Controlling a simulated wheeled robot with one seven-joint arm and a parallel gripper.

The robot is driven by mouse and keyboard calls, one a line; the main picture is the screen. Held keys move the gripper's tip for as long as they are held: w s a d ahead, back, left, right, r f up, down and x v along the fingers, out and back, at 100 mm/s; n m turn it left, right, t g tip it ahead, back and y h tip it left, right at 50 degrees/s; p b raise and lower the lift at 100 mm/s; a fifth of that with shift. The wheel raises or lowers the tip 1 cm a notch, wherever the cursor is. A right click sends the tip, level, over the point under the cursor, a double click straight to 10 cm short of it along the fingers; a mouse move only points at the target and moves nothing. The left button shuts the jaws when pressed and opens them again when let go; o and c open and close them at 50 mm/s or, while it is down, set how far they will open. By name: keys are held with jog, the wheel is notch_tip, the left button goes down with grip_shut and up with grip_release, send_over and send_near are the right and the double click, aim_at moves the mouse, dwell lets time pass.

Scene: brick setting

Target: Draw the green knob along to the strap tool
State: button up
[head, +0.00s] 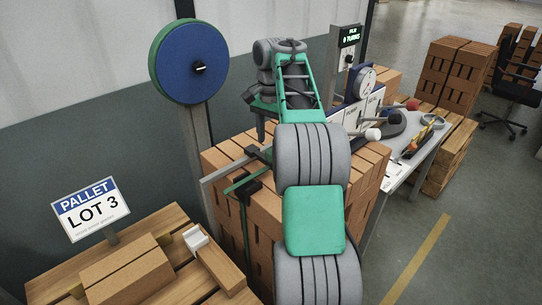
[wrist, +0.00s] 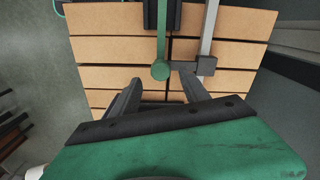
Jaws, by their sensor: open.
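The green knob (wrist: 160,70) is a round end on a green bar, seen in the wrist view over the top of a brick stack. A black block (wrist: 162,14), which looks like the strap tool, sits across the bar farther up. It also shows in the head view (head: 252,184), with a green strap running down the stack below it. My gripper (wrist: 162,81) is open, its fingertips on either side of the knob's near edge, not visibly touching it. In the head view my gripper (head: 261,132) points down above the stack; my arm hides the knob there.
A blue-green reel (head: 190,62) stands on a post at left. A cluttered bench (head: 405,165) lies right of the brick stack (head: 232,157).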

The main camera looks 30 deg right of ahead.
aim_at(271, 151)
notch_tip(271, 151, down, 4)
jog(key=shift+f+b, duration=0.1)
jog(key=shift+b, duration=1.1)
jog(key=shift+c, duration=0.4)
grip_shut()
